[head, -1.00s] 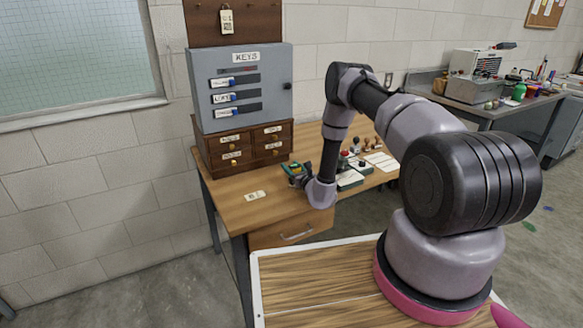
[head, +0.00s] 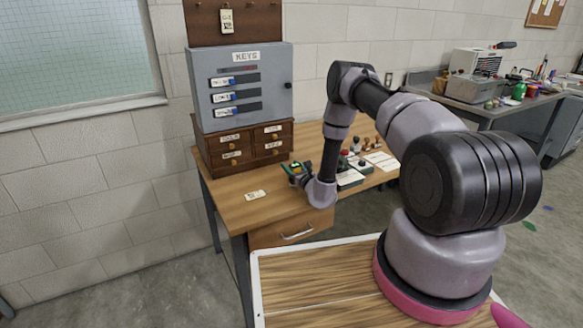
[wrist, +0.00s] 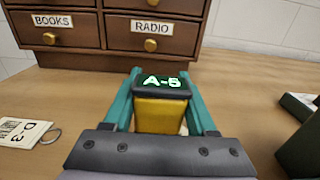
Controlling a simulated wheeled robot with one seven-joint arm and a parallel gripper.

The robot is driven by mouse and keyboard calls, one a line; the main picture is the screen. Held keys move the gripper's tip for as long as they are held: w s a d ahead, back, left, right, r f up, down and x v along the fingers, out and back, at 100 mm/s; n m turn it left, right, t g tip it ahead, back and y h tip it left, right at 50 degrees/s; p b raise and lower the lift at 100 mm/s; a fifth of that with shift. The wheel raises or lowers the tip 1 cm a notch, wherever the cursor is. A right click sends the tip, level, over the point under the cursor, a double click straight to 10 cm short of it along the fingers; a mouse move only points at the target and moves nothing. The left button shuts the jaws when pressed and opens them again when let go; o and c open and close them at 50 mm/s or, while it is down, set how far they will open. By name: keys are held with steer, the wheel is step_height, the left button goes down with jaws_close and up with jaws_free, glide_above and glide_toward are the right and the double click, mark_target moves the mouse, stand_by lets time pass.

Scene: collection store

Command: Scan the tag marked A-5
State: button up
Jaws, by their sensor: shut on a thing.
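My gripper (wrist: 163,105) is shut on a yellow scanner (wrist: 161,115), with a teal finger on each side of it. The scanner's dark top screen shows "A-5" in pale green letters. In the head view my gripper (head: 297,177) and the scanner are over the desk, in front of the small drawer unit. A white tag marked D-3 (wrist: 20,131) with a ring lies on the desk to the left of my gripper. It also shows in the head view (head: 255,195). Another tag (head: 227,20) hangs on the brown board above; its marking is too small to read surely.
The wooden drawer unit (head: 243,147) has drawers labelled BOOKS and RADIO. A grey KEYS cabinet (head: 240,88) stands on it. Stamps and papers (head: 370,162) lie on the desk right of my gripper. The desk's front left (head: 225,210) is mostly clear.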

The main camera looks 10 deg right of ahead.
step_height(320, 180, up, 7)
stand_by(0.7)
steer(key=shift+f, duration=0.1)
